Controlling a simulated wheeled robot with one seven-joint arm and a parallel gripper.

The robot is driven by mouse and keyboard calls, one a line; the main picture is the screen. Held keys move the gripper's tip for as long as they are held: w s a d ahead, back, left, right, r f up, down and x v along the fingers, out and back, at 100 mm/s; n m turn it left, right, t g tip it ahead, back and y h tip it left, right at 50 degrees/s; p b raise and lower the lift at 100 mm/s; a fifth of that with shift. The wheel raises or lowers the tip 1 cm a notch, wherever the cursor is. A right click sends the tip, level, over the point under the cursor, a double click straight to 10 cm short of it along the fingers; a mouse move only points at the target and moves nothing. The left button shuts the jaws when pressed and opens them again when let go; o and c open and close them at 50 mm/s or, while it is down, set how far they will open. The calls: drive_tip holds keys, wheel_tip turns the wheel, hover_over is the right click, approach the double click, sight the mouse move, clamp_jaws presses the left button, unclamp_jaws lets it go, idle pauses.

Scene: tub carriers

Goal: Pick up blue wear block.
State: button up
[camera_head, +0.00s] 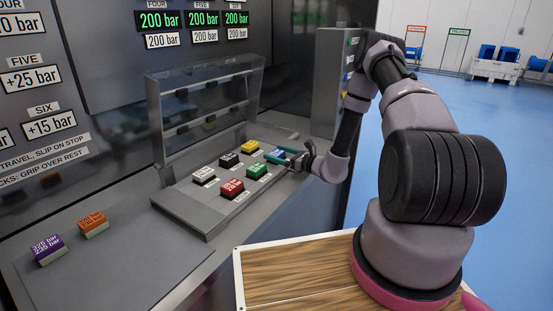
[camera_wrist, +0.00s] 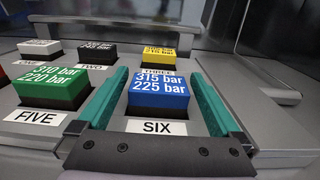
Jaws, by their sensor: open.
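The blue wear block (camera_wrist: 158,88) reads "315 bar 225 bar" and sits in its slot above the label "SIX" in the wrist view. My gripper (camera_wrist: 158,100) is open, with one green finger on each side of the blue block. A gap shows between the block and each finger, wider on the right. In the head view my gripper (camera_head: 282,157) is at the right end of the tray, and the blue block (camera_head: 277,154) is partly hidden by the fingers.
The tray (camera_head: 200,218) also holds a green block (camera_head: 256,170), a red block (camera_head: 231,187), a white block (camera_head: 203,174), a black block (camera_head: 229,159) and a yellow block (camera_head: 250,146). A clear raised cover (camera_head: 205,90) stands behind. Purple (camera_head: 46,245) and orange (camera_head: 92,222) blocks lie at left.

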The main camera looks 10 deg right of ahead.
drive_tip(key=shift+w+a, duration=0.15)
drive_tip(key=shift+a, duration=0.05)
drive_tip(key=c, duration=1.3)
